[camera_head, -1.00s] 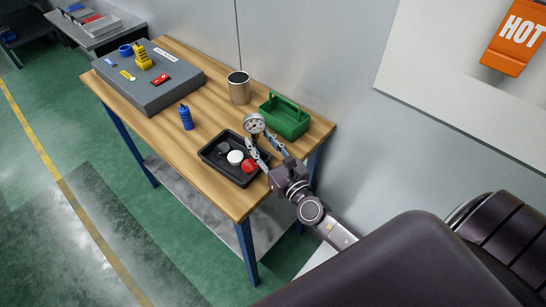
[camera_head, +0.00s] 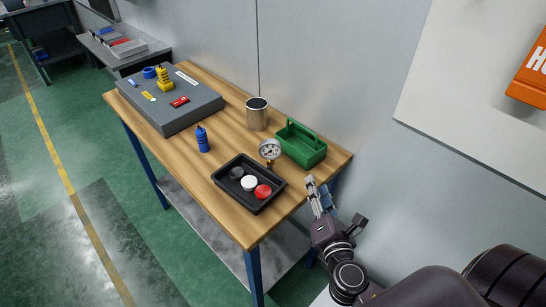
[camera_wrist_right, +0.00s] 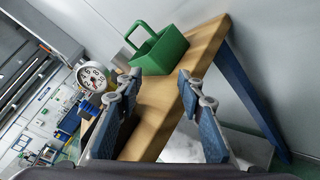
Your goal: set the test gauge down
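The test gauge (camera_head: 269,150) has a round white dial and a brass stem. It stands upright on the wooden table (camera_head: 226,187), between the black tray and the green carrier. It also shows in the right wrist view (camera_wrist_right: 91,78), beyond the left finger. My right gripper (camera_head: 318,190) is off the table's right end, apart from the gauge. In the right wrist view my right gripper (camera_wrist_right: 160,92) has its fingers spread with nothing between them. My left gripper is not in view.
A black tray (camera_head: 225,186) with several round caps sits close in front of the gauge. A green carrier (camera_head: 303,150) stands right behind it. A metal can (camera_head: 257,115), a blue bottle (camera_head: 202,140) and a grey panel box (camera_head: 185,112) are farther left.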

